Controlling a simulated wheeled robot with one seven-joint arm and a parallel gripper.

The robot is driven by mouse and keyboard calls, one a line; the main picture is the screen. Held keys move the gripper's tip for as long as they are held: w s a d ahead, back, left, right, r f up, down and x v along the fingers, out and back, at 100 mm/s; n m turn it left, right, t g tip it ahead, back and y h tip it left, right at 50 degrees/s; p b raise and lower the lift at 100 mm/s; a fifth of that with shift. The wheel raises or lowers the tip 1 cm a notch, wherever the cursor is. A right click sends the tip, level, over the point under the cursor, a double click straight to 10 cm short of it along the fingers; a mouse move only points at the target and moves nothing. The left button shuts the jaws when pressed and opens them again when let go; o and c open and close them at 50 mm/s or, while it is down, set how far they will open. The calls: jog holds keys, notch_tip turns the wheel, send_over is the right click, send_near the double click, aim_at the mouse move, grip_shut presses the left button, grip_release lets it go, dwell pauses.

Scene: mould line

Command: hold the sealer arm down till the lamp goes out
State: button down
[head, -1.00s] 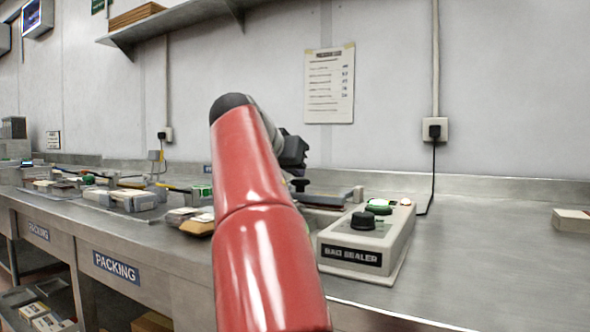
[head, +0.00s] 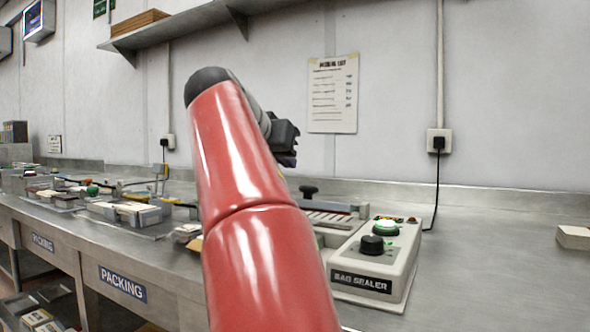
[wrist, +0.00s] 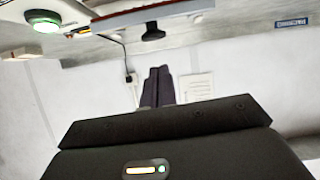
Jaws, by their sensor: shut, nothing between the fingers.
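The bag sealer (head: 345,283) is a pale box on the bench, right of my red arm. A black knob (head: 372,245) and a lit-looking green dome lamp (head: 385,227) are on its top; the lamp glows green in the wrist view (wrist: 44,21). The sealer arm (head: 318,205) is a grey bar with a black handle (head: 309,190), behind and left of the box; a reddish striped strip shows under it. In the wrist view its handle (wrist: 153,33) is clear of my fingers. My gripper (wrist: 157,72) is shut and empty, above the handle, apart from it.
A small red light (head: 412,220) sits behind the green lamp. A black cord runs to a wall socket (head: 439,142). A pale block (head: 573,237) lies at the far right; the bench between is clear. Trays with parts (head: 128,211) fill the left. A shelf (head: 185,20) hangs above.

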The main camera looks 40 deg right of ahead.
jog(key=shift+v, duration=1.75)
jog(key=shift+s+f, duration=0.15)
